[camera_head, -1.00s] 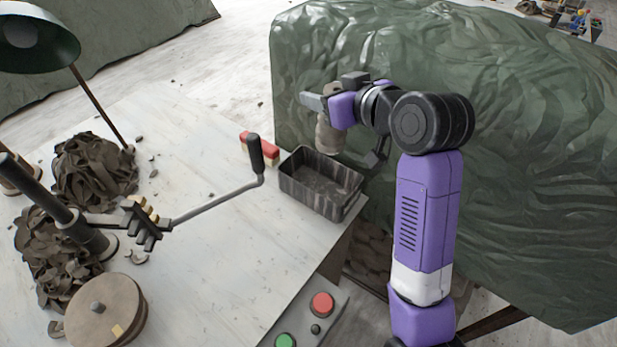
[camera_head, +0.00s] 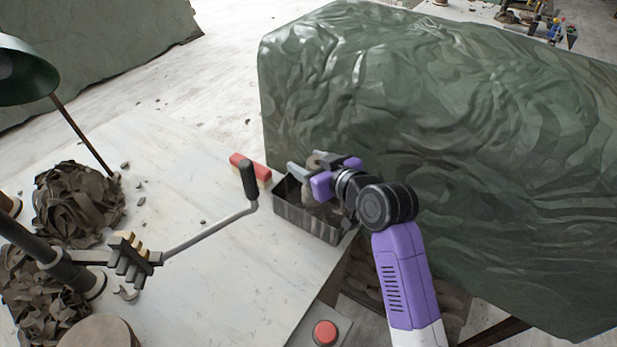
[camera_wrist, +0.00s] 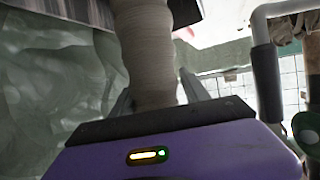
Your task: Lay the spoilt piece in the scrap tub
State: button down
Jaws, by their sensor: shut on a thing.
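The spoilt piece (camera_wrist: 150,55), a pale grey-brown ridged clay form, stands between my gripper's fingers (camera_wrist: 165,95) in the wrist view. My gripper (camera_head: 305,172) is shut on it, over the scrap tub. In the head view only a little of the piece (camera_head: 318,160) shows past the gripper. The scrap tub (camera_head: 300,220) is a dark rectangular open box at the table's right edge. My gripper and wrist hide much of its inside, so I cannot tell whether the piece touches its bottom.
Heaps of clay trimmings (camera_head: 75,200) lie at the left. A green-draped bulk (camera_head: 440,130) stands behind the tub. The table's middle (camera_head: 190,270) is clear.

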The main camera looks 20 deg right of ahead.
jog(key=shift+f, duration=2.45)
jog(key=shift+f, duration=0.1)
jog(key=c, duration=0.5)
grip_release()
jog(key=shift+f, duration=0.1)
